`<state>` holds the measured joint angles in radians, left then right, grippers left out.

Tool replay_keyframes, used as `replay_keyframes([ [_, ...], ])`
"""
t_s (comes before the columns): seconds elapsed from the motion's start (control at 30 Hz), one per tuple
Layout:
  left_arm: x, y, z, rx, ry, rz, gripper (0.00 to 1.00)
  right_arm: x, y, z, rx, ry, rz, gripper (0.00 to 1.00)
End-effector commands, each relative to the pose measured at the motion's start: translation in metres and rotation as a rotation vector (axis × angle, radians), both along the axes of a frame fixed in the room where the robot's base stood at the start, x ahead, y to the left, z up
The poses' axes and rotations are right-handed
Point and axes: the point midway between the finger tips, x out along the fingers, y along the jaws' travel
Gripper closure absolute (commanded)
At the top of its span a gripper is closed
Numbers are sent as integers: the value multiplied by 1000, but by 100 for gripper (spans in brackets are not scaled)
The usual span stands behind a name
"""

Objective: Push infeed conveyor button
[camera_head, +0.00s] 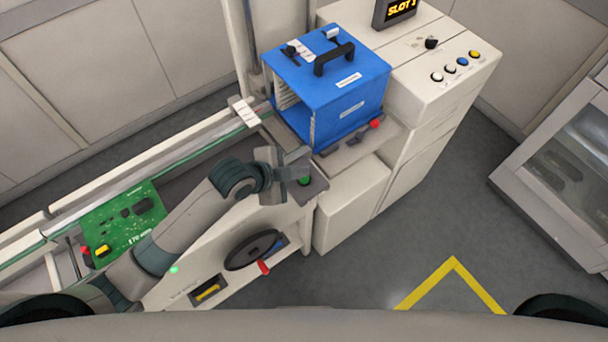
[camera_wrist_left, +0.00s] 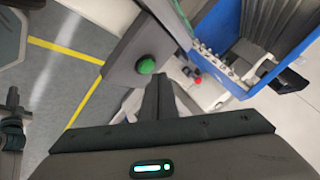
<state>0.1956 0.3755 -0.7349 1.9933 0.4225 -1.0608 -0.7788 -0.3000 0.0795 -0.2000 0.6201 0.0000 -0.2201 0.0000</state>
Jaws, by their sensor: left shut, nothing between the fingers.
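The infeed conveyor button looks to be the green round button (camera_head: 304,180) on a small grey plate at the conveyor's right end. It also shows in the left wrist view (camera_wrist_left: 146,65), just beyond my fingertips. My left gripper (camera_head: 303,165) is shut and empty, its fingertips close above the green button in the head view. In the left wrist view the closed fingers (camera_wrist_left: 157,80) point just beside the button. I cannot tell whether they touch it. The conveyor (camera_head: 190,165) carries a green circuit board (camera_head: 125,220) at its left. My right gripper is not in view.
A blue magazine box (camera_head: 345,85) with a black handle stands on a shelf behind the button, near a red knob (camera_head: 376,124). A white cabinet (camera_head: 430,70) has several coloured buttons and a "SLOT" display (camera_head: 398,9). A handwheel (camera_head: 252,250) is on the conveyor front.

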Motion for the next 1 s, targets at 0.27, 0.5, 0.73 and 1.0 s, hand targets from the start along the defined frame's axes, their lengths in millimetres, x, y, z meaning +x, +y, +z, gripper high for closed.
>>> replay_keyframes([
  [0.27,0,0,0,0,0,0,100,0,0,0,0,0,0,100],
  [0.5,0,0,11,0,-2,-1,100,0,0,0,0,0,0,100],
  [0.73,1,0,30,0,-3,-1,100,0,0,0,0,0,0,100],
  [1.0,0,0,49,-1,-2,0,100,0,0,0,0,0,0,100],
])
